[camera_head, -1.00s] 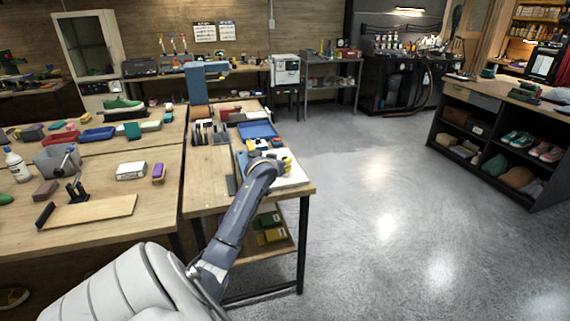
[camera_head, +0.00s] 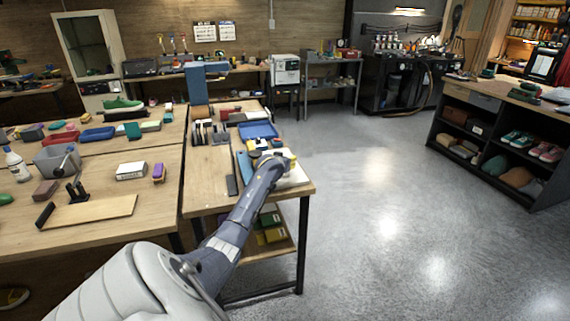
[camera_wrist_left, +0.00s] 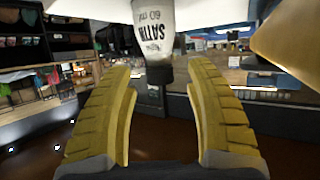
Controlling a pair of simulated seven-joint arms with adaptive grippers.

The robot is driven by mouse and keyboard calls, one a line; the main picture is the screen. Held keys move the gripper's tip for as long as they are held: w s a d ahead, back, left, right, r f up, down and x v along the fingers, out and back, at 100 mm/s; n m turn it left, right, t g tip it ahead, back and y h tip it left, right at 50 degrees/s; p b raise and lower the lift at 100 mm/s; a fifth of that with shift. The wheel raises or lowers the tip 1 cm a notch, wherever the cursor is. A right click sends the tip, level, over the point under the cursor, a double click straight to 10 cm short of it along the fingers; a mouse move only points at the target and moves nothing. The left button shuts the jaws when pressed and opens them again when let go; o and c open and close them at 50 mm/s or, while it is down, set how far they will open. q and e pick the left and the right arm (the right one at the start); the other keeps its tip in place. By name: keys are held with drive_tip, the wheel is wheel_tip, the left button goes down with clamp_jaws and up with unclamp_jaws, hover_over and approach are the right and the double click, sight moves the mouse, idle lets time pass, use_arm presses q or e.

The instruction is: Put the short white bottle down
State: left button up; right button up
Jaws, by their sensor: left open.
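The short white bottle (camera_wrist_left: 153,28) with a black cap shows at the top middle of the left wrist view. That view looks upside down, with the cap pointing to the picture's bottom. The bottle's far end meets a white surface at the picture's top edge. The yellow fingers of my left gripper (camera_wrist_left: 160,75) are spread, one on each side of the cap, with gaps showing. In the head view my left gripper (camera_head: 280,161) is over the right part of the small work table (camera_head: 207,172); the bottle cannot be made out there. My right gripper is not in view.
A white mat (camera_head: 297,178) lies under the gripper by the table's right edge. A blue tray (camera_head: 258,130) and dark racks (camera_head: 205,133) stand behind. A blue strip (camera_head: 243,166) and a grey bar (camera_head: 231,185) lie to the left. Open floor is on the right.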

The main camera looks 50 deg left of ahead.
use_arm(q)
drive_tip(key=shift+x, duration=0.85)
clamp_jaws()
